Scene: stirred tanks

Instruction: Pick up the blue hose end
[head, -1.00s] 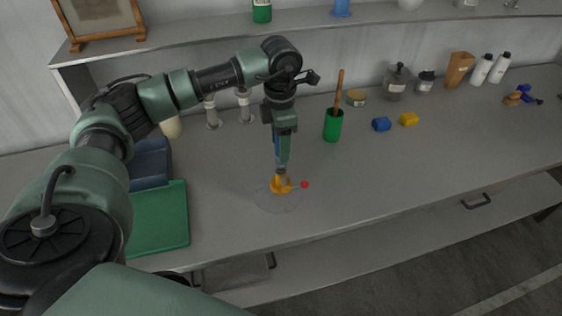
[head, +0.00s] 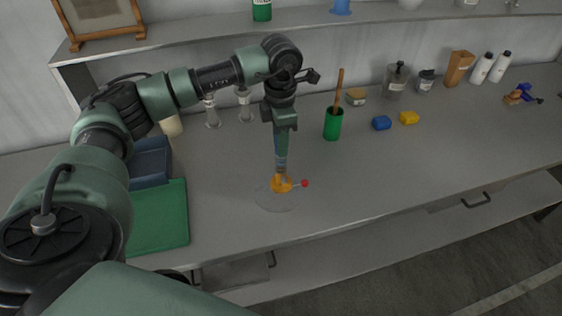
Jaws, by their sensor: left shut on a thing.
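My left gripper (head: 281,172) points straight down over the middle of the worktop. It is shut on a small orange piece (head: 282,185) at its fingertips. A thin stem with a red knob (head: 305,183) sticks out to the right of the orange piece. A faint, clear round outline (head: 272,201) lies around and below it on the worktop. I cannot tell whether the orange piece touches the surface. No blue hose end can be made out clearly; the fingers may hide it. My right gripper is not in view.
A green tray (head: 158,222) and a dark blue bin (head: 150,165) stand at the left. A green cup (head: 333,127) with a wooden handle, a blue block (head: 381,123) and a yellow block (head: 409,118) are to the right. The front right worktop (head: 400,180) is clear.

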